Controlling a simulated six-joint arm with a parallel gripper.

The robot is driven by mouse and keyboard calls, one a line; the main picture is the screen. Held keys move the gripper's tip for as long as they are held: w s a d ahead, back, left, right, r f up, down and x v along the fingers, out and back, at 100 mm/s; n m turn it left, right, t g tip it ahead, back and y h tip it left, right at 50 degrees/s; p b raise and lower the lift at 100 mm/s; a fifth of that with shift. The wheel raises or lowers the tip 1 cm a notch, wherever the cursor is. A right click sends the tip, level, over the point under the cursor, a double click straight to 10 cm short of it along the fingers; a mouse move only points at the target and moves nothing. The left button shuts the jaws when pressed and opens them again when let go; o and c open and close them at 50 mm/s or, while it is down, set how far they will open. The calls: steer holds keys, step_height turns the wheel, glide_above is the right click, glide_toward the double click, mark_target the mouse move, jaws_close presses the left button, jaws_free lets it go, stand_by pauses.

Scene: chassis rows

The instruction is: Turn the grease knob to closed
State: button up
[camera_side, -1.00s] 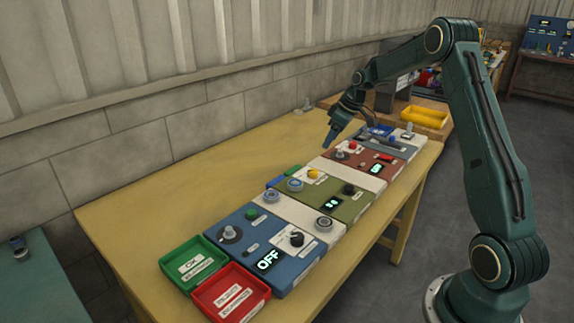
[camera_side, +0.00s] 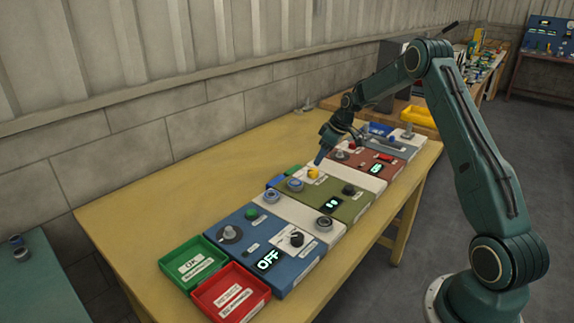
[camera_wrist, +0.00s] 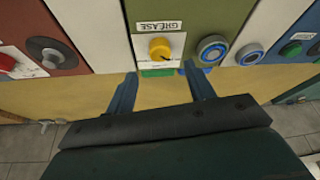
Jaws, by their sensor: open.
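The grease knob (camera_wrist: 159,48) is a yellow round knob on a white plate (camera_wrist: 173,41) under a label reading GREASE (camera_wrist: 159,26). In the side view the yellow knob (camera_side: 313,172) sits at the back edge of the olive-green panel (camera_side: 350,207). My gripper (camera_wrist: 160,78) is open and empty in the wrist view, its two blue fingers apart with the knob ahead between them. In the side view my gripper (camera_side: 319,160) is just behind and above the knob. I cannot tell whether it touches anything. Small print on the plate is too blurred to read.
Blue ringed buttons (camera_wrist: 212,49) stand close to the knob. A red-brown panel (camera_side: 365,160) and a blue panel (camera_side: 262,243) with an OFF display lie to either side. Green (camera_side: 193,260) and red (camera_side: 230,292) trays stand at the near end.

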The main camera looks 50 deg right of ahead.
mark_target(314, 170)
steer(key=shift+x, duration=3.35)
steer(key=c, duration=1)
